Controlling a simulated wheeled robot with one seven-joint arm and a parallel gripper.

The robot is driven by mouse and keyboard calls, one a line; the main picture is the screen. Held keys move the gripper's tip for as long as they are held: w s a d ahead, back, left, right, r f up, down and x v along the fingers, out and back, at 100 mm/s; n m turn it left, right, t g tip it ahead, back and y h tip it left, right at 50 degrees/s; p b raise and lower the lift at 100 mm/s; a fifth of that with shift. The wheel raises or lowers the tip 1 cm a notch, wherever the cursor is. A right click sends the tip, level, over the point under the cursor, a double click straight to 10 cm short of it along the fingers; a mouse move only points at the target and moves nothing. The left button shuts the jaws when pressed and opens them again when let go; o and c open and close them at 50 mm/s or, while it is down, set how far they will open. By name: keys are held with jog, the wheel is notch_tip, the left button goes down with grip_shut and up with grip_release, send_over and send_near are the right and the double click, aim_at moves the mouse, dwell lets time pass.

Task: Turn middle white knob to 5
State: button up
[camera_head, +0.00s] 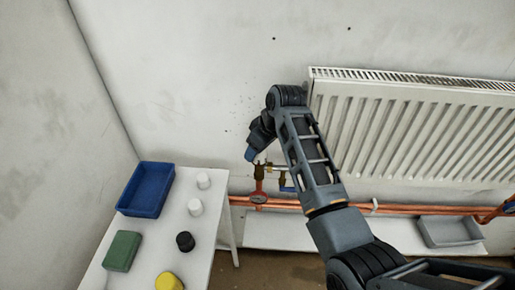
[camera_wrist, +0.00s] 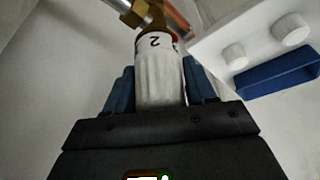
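The white ribbed knob (camera_wrist: 160,80) sits on a brass valve (camera_wrist: 133,10) in the wrist view. Its collar shows an upside-down 2 facing the camera, with a bit of red at the collar's right edge. My gripper (camera_wrist: 160,90) has one blue finger on each side of the knob, both appearing to touch it. In the head view my gripper (camera_head: 251,154) points down at the brass valve (camera_head: 262,171) left of the radiator, and hides the knob. The pointer mark cannot be made out.
A white radiator (camera_head: 415,130) hangs on the right, above copper pipes (camera_head: 400,209). A white table (camera_head: 146,238) at left holds a blue bin (camera_head: 147,190), a green box (camera_head: 122,251), two loose white knobs (camera_head: 195,207), a black knob (camera_head: 185,241) and a yellow one (camera_head: 168,281). A grey tray (camera_head: 450,232) lies right.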

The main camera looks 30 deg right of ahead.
aim_at(266, 155)
jog(key=o, duration=0.3)
jog(key=shift+b+v, duration=0.45)
jog(key=shift+v, duration=3.45)
